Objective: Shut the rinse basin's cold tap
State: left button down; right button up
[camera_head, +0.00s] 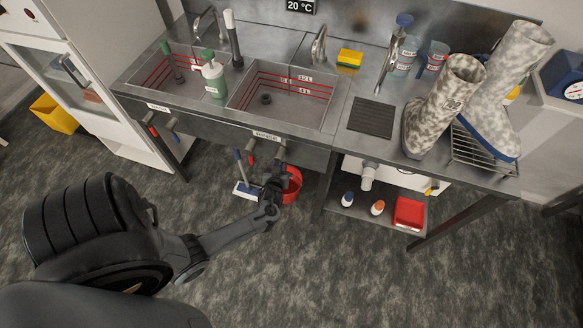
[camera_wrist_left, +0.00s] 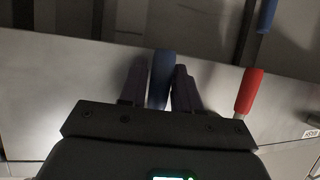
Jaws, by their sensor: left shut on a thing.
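The rinse basin (camera_head: 310,105) is the right-hand basin of the steel sink, with its label (camera_head: 267,135) on the front panel. The cold tap's blue lever (camera_wrist_left: 161,78) stands between the two fingers of my left gripper (camera_wrist_left: 160,92) in the left wrist view. My left gripper (camera_head: 275,168) is shut on this lever, below the rinse label in the head view, and mostly hides it there. The red lever (camera_wrist_left: 249,92) is to the right in the wrist view; it also shows beside the gripper in the head view (camera_head: 251,159). My right gripper is not in view.
The wash basin (camera_head: 140,85) has its own red (camera_head: 152,131) and blue (camera_head: 171,124) levers further left. A red bucket (camera_head: 293,185) and a blue-handled brush (camera_head: 244,187) stand under the rinse basin, close to my gripper. A lower shelf (camera_head: 350,203) is to the right.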

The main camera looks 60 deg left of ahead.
pick_arm(q)
jog(key=shift+s+f, duration=0.1)
dwell(0.3)
jog(key=c, duration=0.9)
grip_release()
jog(key=shift+a, duration=0.15)
jog(key=shift+d+r, duration=0.2)
jog(key=shift+d, duration=0.1)
jog(key=shift+p+v, duration=1.1)
jog(key=shift+v, duration=4.05)
jog(key=shift+s, duration=0.1)
